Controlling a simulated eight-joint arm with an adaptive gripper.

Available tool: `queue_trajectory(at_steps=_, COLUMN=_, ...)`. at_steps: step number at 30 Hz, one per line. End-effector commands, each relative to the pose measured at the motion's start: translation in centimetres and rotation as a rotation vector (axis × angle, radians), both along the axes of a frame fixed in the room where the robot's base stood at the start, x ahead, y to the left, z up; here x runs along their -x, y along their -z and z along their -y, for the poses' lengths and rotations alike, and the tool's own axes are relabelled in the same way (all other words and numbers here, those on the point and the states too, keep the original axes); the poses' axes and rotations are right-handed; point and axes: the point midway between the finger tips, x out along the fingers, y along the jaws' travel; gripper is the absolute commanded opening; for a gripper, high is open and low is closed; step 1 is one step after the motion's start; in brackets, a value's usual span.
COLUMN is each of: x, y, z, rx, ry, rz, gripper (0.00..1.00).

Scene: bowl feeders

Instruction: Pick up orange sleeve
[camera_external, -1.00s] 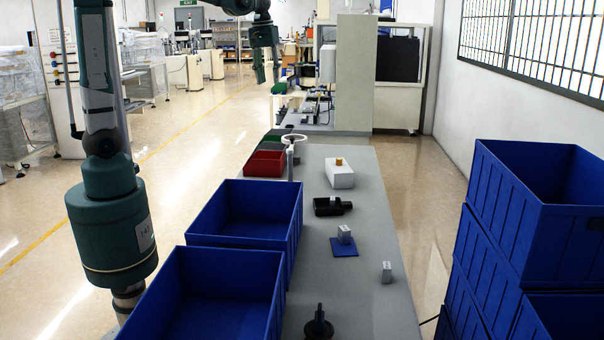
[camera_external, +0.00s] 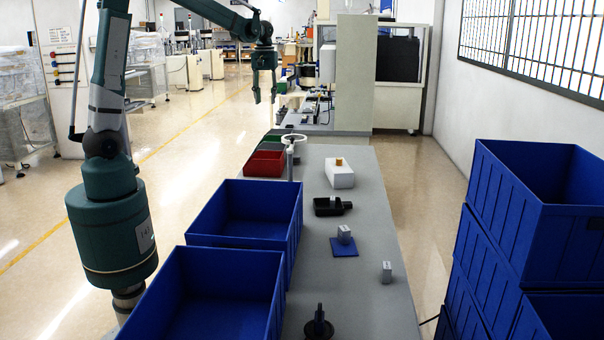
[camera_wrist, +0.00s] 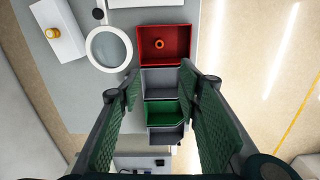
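An orange ring-like sleeve (camera_wrist: 158,44) lies in the red bin (camera_wrist: 178,42) in the wrist view. A second orange piece (camera_wrist: 50,33) sits on a white block (camera_wrist: 60,40); it also shows in the external view (camera_external: 339,162). The inside of the red bin (camera_external: 265,163) is too small to make out in the external view. My gripper (camera_external: 265,98) is in the air above the far end of the bench. In the wrist view its green-padded fingers (camera_wrist: 160,78) are wide apart and empty, with the red bin beyond their tips.
A round ring-shaped stand (camera_wrist: 109,48) is left of the red bin. Grey and green bins (camera_wrist: 162,112) lie below it in the wrist view. Two large blue bins (camera_external: 245,215) and small black and grey parts (camera_external: 332,206) are on the bench. Blue crates (camera_external: 530,220) are stacked at right.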

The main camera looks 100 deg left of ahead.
Motion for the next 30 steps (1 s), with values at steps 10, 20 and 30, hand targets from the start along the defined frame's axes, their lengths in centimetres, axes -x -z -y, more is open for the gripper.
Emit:
queue_trajectory(at_steps=10, x=-0.1, y=12.1, z=-0.1, rx=0.000, ry=0.000, rz=0.000, gripper=0.35)
queue_trajectory(at_steps=20, x=-0.1, y=21.8, z=-0.1, rx=0.000, ry=0.000, rz=0.000, gripper=0.35)
queue_trajectory(at_steps=30, x=0.0, y=24.8, z=0.0, rx=0.000, ry=0.000, rz=0.000, gripper=0.35)
